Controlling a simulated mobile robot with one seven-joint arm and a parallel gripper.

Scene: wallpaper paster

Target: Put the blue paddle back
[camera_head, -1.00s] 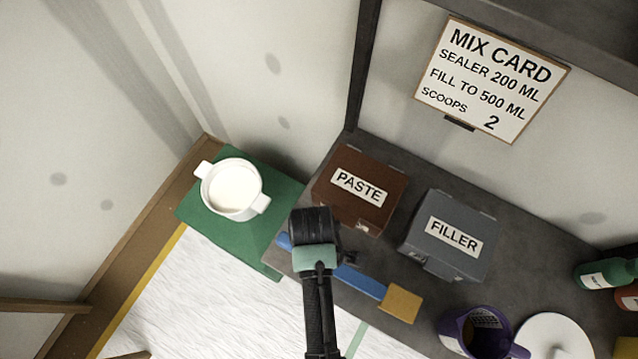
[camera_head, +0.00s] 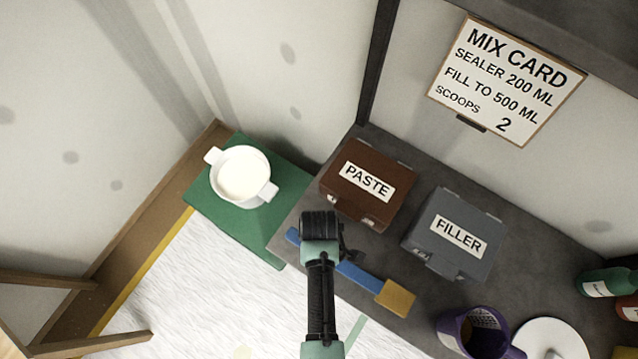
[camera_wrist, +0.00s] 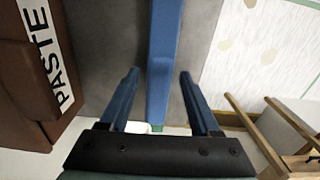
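The blue paddle (camera_head: 358,276) lies on the dark bench, slanting in front of the two boxes, with a tan block-like end (camera_head: 396,298) at its lower right. My gripper (camera_head: 320,238) is over the paddle's left part and hides some of it. In the wrist view the blue paddle (camera_wrist: 164,60) runs lengthwise between my two fingers (camera_wrist: 159,74). The fingers are apart, with a gap showing on both sides of the paddle. I cannot tell how far above the bench the fingertips are.
A brown PASTE box (camera_head: 350,205) and a grey FILLER box (camera_head: 440,250) stand just behind the paddle. A white pot (camera_head: 241,177) sits on a green mat (camera_head: 255,240) at left. A purple jug (camera_head: 455,330), a white round lid (camera_head: 550,340) and bottles (camera_head: 607,283) are at right.

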